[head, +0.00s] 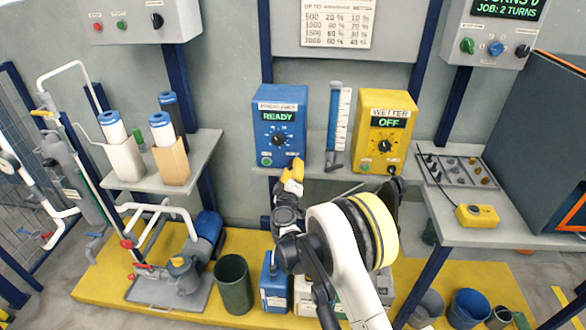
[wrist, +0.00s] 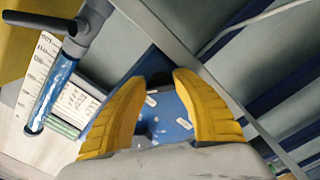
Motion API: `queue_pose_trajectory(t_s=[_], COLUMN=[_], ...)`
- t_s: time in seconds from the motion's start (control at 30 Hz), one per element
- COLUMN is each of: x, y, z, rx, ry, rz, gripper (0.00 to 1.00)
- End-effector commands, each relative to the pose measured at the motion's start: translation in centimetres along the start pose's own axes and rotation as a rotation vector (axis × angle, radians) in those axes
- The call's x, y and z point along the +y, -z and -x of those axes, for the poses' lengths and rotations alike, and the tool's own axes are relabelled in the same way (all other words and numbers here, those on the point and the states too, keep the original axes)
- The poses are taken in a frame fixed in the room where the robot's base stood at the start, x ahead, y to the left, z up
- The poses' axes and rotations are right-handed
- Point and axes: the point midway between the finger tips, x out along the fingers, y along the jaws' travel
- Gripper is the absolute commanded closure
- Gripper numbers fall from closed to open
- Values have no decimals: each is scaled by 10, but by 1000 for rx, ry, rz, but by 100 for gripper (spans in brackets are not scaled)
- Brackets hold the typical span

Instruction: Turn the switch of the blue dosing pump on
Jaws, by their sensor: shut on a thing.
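The blue dosing pump (head: 281,125) stands on the middle shelf, its display lit with green READY above a black dial. My gripper (head: 297,165) is at the lower right corner of the pump's front, where its yellow fingers cover the switch. In the wrist view, the yellow fingertips (wrist: 168,78) come close together in front of the blue pump face (wrist: 168,118).
The yellow pump (head: 386,130), reading OFF, stands to the right on the same shelf. A clear measuring tube (head: 336,125) stands between the pumps and also shows in the wrist view (wrist: 50,95). A yellow box (head: 477,215) lies on the right bench.

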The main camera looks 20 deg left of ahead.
Motion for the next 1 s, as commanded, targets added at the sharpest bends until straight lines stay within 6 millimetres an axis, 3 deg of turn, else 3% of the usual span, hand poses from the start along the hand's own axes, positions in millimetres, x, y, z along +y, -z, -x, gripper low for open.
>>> queue_pose_trajectory(t_s=[0.23, 0.27, 0.3, 0.67, 1.0], x=[0, 0, 0, 0, 3], y=[1, 1, 1, 0, 0], z=[0, 0, 0, 0, 0], rx=[1, 1, 1, 0, -1], ry=[1, 1, 1, 0, 0], rz=[0, 0, 0, 37, 485], gripper=[96, 63, 55, 55, 55])
